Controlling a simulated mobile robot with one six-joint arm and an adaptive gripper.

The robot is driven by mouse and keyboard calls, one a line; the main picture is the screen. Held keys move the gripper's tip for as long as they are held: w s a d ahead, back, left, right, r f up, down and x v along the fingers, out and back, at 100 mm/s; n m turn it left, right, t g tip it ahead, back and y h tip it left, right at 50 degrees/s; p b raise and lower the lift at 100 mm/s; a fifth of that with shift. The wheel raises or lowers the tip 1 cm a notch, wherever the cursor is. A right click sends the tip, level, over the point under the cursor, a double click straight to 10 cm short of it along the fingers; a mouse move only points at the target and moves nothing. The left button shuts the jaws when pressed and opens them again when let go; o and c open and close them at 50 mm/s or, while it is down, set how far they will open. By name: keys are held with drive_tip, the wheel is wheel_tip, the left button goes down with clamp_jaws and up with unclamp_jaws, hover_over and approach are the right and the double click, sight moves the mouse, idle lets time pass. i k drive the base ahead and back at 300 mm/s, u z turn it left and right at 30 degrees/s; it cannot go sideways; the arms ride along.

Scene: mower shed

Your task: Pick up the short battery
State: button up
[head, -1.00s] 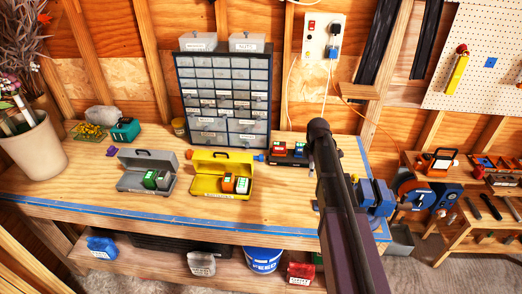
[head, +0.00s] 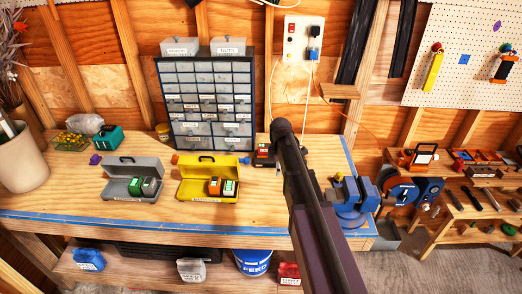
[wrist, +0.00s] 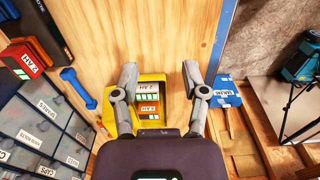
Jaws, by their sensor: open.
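A yellow case (head: 188,190) stands open on the workbench with an orange battery (head: 215,186) and a green-and-white battery (head: 229,187) in it. An open grey case (head: 118,190) to its left holds two green-and-white batteries (head: 148,186). A red battery (head: 263,151) stands by the drawer cabinet, partly behind my arm; it also shows in the wrist view (wrist: 27,59). I cannot tell which battery is the short one. In the wrist view my gripper (wrist: 158,66) is open and empty above the yellow case (wrist: 152,78), its fingers spread to either side of the two batteries.
The drawer cabinet (head: 210,103) stands behind the cases. A blue vise (head: 350,200) is at the bench's right end. A teal tool (head: 107,138) and a plant pot (head: 20,160) are at the left. The bench front is clear along the blue edge (head: 130,223).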

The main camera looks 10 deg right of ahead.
sight(263, 148)
drive_tip(key=z, duration=0.05)
drive_tip(key=i, duration=1)
drive_tip(key=u, duration=0.05)
